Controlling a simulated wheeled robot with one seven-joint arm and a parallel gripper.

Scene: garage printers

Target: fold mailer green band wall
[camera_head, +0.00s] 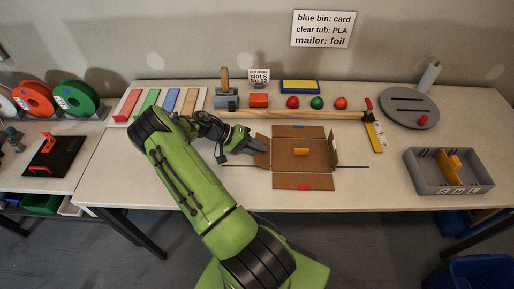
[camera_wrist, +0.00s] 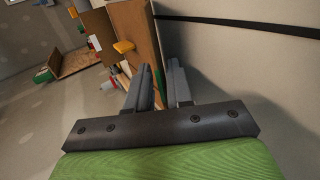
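The brown cardboard mailer (camera_head: 290,174) lies opened out on the table, with a yellow block (camera_head: 301,152) on its floor. A blue mark (camera_head: 301,127) shows on its back flap and a red mark (camera_head: 303,187) on its front flap. Its left wall (camera_head: 263,152) and right wall (camera_head: 335,151) stand up at a tilt. My gripper (camera_head: 259,147) is low at the left wall. In the wrist view a gap shows between its fingers (camera_wrist: 160,70); the cardboard (camera_wrist: 142,28) is just beyond them. Whether the wall's edge lies between the fingers is unclear.
Behind the mailer lies a wooden bar (camera_head: 300,113), with a red box (camera_head: 258,100) and small balls behind it. A yellow-handled square (camera_head: 373,135) lies right of the mailer. A grey divided tray (camera_head: 462,187) stands farther right. The table between mailer and tray is mostly clear.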

